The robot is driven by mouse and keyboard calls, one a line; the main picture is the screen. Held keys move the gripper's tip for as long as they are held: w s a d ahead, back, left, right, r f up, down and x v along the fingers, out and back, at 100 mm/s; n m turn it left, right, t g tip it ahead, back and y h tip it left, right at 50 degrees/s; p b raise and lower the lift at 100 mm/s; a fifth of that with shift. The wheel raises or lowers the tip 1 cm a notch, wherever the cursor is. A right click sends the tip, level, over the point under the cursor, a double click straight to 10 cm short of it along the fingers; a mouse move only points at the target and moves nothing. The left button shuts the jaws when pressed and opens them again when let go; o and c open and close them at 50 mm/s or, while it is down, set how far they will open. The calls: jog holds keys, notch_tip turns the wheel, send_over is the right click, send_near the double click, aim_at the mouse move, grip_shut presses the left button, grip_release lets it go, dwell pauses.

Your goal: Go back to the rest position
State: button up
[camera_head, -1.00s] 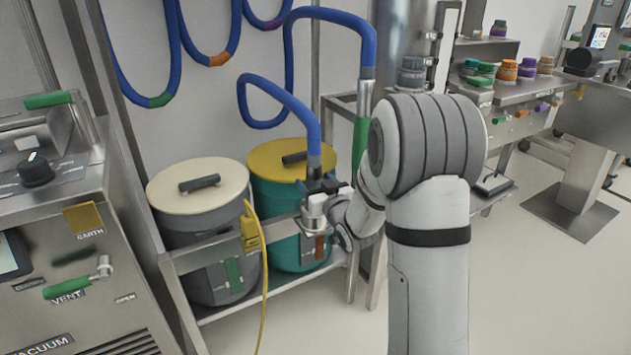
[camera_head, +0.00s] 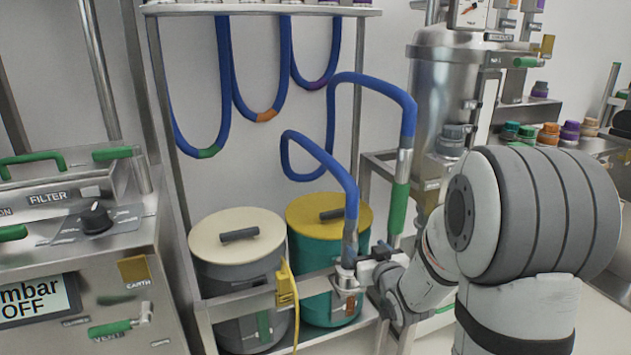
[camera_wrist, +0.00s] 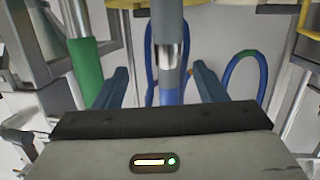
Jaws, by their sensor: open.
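My gripper (camera_head: 364,268) is at the front of the rack, right beside the lower end of a blue hose (camera_head: 345,190). In the wrist view its two dark fingers (camera_wrist: 158,88) are apart. A grey and metal tube (camera_wrist: 170,45) stands in the gap between them, with blue hose below it in the picture. I cannot tell whether the fingers touch the tube. The rest of my arm reaches in from the right and hides part of the rack.
A cream-lidded grey drum (camera_head: 238,262) and a yellow-lidded teal drum (camera_head: 322,245) stand on the rack (camera_head: 240,302). A yellow clip (camera_head: 286,284) hangs on its front rail. A filter cabinet (camera_head: 110,250) is at left, a steel vessel (camera_head: 445,95) behind my arm.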

jog(key=s+r+m+g+h+p, duration=0.1)
jog(key=s+r+g+h+p, duration=0.15)
jog(key=s+r+p, duration=0.45)
jog(key=s+r+m+g+h+p, duration=0.1)
jog(key=s+r+g+p, duration=0.4)
jog(key=r, duration=0.4)
jog(key=s+a+r+g+p, duration=0.1)
jog(key=s+r+g+p, duration=0.1)
jog(key=s+r+p, duration=0.3)
jog(key=s+a+r+g+y+p, duration=0.1)
jog(key=s+r+g+p, duration=0.2)
jog(key=s, duration=0.9)
notch_tip(320, 180, up, 3)
jog(key=p, duration=0.3)
